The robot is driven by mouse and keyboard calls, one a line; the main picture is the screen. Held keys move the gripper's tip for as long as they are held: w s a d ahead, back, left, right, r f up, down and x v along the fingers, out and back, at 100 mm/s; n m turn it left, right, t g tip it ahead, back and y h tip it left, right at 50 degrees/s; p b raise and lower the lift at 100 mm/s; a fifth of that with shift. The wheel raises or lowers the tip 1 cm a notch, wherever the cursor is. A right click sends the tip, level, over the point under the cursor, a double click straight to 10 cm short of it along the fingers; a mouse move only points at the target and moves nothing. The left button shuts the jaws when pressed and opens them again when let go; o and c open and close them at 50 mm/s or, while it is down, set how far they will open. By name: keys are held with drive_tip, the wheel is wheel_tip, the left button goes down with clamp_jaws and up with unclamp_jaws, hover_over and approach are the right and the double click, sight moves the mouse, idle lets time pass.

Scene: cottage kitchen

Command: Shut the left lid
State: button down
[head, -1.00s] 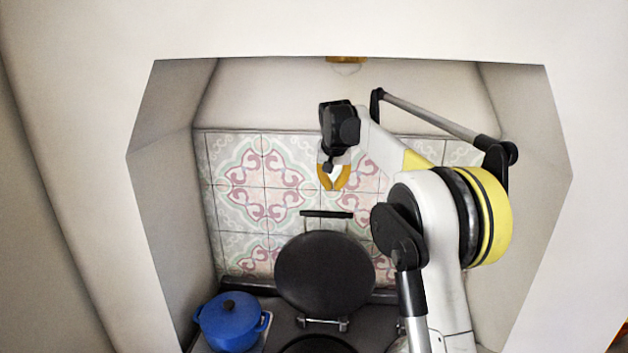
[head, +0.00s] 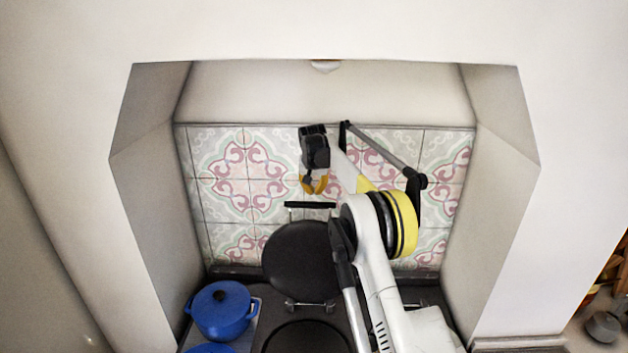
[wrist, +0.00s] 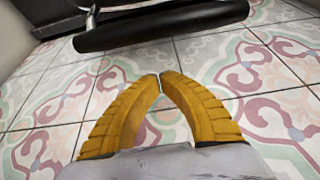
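The left lid (head: 298,262) is a round black stove lid standing raised, leaning toward the tiled wall. Its black bar handle (head: 309,205) is at its top edge and also crosses the top of the wrist view (wrist: 165,27). A dark round hotplate (head: 306,339) lies below the lid's hinge. My gripper (head: 314,192) is just above the handle in the head view, near the tiles. In the wrist view its yellow fingertips (wrist: 158,77) meet with nothing between them, apart from the handle. No second lid is visible; my arm covers part of the stove.
A blue lidded pot (head: 222,312) stands on the stove at left, with another blue item (head: 210,349) cut off below it. Patterned tiles (head: 232,170) back the alcove, and pale side walls (head: 505,210) enclose it. Dark cookware (head: 604,327) shows at far right.

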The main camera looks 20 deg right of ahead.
drive_tip(key=s, duration=0.1)
drive_tip(key=s+a, duration=0.1)
drive_tip(key=s, duration=0.1)
drive_tip(key=shift+s+a+p, duration=0.3)
drive_tip(key=shift+s, duration=0.15)
